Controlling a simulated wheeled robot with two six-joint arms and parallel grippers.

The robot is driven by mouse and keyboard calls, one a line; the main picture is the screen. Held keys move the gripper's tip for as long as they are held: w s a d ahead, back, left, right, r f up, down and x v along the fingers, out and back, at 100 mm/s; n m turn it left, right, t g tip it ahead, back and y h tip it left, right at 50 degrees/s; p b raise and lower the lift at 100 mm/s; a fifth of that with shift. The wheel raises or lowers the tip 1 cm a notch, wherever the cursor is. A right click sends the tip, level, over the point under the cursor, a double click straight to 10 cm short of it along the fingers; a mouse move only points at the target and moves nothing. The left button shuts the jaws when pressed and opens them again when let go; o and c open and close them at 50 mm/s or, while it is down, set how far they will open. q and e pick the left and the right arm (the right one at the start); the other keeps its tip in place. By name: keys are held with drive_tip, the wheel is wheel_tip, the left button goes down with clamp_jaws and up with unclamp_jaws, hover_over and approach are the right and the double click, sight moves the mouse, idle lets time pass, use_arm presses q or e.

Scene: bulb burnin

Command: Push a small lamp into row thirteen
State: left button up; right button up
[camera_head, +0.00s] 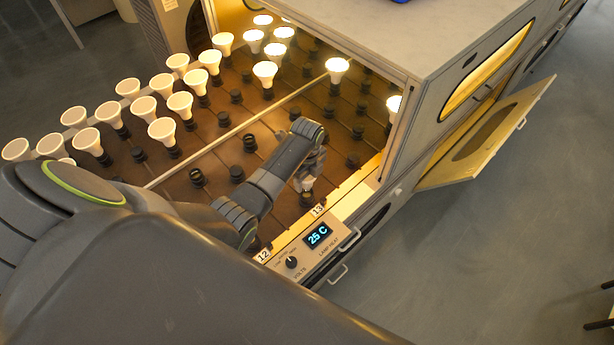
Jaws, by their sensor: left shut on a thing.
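My left arm reaches in from the left over the brown socket board (215,150). My left gripper (307,183) points down near the board's front edge, shut on a small lamp that the fingers almost wholly hide. It is right above a dark socket (306,200) behind the label 13 (318,210); I cannot tell whether the lamp touches the socket. The label 12 (263,256) is further left along the front edge. My right gripper is not in view.
Several unlit white lamps (162,130) stand at the left, and lit ones (265,72) at the back. A grey cabinet hood (400,45) rises at the right, with an open door (488,135). Empty sockets surround the gripper.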

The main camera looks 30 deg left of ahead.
sight(307, 185)
use_arm(q)
drive_tip(key=shift+f+b, duration=0.35)
drive_tip(key=shift+f, duration=0.1)
drive_tip(key=shift+f+b, duration=1)
drive_tip(key=shift+f, duration=0.65)
drive_tip(key=o, duration=1.1)
drive_tip(key=shift+r, duration=0.1)
drive_tip(key=shift+c, duration=0.2)
wheel_tip(307, 185, up, 15)
drive_tip(key=shift+f+b, duration=0.15)
drive_tip(key=shift+b, duration=0.2)
drive_tip(key=shift+r+p, duration=0.65)
drive_tip(key=shift+r, duration=0.1)
drive_tip(key=shift+r+p, duration=0.35)
drive_tip(key=shift+r, duration=0.3)
drive_tip(key=shift+f, duration=0.1)
